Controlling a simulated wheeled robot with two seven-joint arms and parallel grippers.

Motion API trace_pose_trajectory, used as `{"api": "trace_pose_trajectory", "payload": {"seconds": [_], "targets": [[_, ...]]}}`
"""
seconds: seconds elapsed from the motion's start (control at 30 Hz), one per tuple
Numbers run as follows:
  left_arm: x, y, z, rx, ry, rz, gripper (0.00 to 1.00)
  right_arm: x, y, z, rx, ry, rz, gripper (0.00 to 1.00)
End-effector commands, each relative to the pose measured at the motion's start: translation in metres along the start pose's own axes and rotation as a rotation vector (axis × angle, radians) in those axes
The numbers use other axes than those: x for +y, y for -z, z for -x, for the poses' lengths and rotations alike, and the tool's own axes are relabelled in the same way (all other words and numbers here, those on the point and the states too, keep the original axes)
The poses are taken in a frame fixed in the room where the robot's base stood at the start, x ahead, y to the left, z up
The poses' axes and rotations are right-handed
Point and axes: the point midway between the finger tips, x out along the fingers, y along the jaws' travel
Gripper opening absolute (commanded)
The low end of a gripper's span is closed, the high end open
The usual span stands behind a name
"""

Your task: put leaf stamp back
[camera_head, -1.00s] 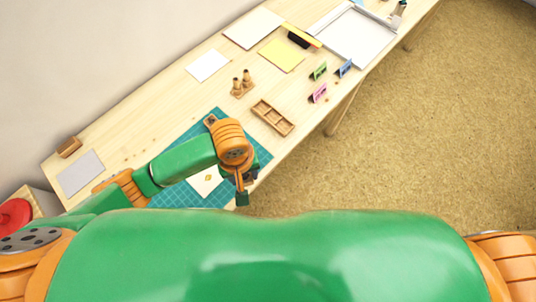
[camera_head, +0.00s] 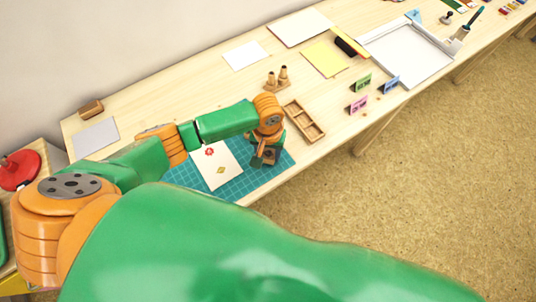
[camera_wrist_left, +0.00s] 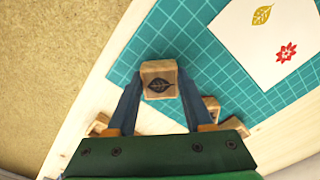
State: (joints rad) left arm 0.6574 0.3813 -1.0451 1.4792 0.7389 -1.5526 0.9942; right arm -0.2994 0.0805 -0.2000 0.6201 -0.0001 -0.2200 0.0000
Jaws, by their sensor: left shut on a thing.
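My left gripper (camera_head: 264,160) is shut on the leaf stamp, a wooden block (camera_wrist_left: 159,80) with a dark leaf picture, shown between the fingers in the left wrist view. In the head view the gripper is over the right part of the teal cutting mat (camera_head: 240,187), right of the white card (camera_head: 228,172). The card bears a red flower print and a yellow leaf print. A wooden tray with compartments (camera_head: 303,121) lies just beyond the mat, right of my wrist. My right gripper is out of view.
A wooden stand with two upright pegs or handles (camera_head: 277,80) is behind the tray. Small green, pink and blue signs (camera_head: 359,104) stand to the right. Yellow and white sheets lie farther back. The table's front edge is close to the mat.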

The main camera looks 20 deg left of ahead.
Motion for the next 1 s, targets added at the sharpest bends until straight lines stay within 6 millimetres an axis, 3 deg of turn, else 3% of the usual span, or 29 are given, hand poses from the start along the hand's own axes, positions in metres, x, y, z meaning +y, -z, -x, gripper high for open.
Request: {"api": "trace_pose_trajectory", "payload": {"seconds": [0.07,0.37,0.4,0.5,0.83,1.0], "targets": [[0.000,-0.001,-0.009,0.000,0.002,0.000,0.11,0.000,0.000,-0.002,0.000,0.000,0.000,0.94],[0.000,-0.001,-0.010,0.001,0.001,0.000,0.11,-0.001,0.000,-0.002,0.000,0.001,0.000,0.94],[0.000,-0.001,-0.011,0.001,0.001,0.000,0.54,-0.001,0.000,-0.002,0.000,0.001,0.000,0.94],[0.000,-0.001,-0.010,0.002,0.001,0.000,0.81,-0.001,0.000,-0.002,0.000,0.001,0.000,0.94],[0.000,0.000,-0.006,0.002,0.001,-0.001,0.81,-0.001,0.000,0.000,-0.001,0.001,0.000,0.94],[0.001,0.001,0.035,0.006,-0.003,-0.002,0.81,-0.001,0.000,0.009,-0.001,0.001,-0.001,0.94]]}}
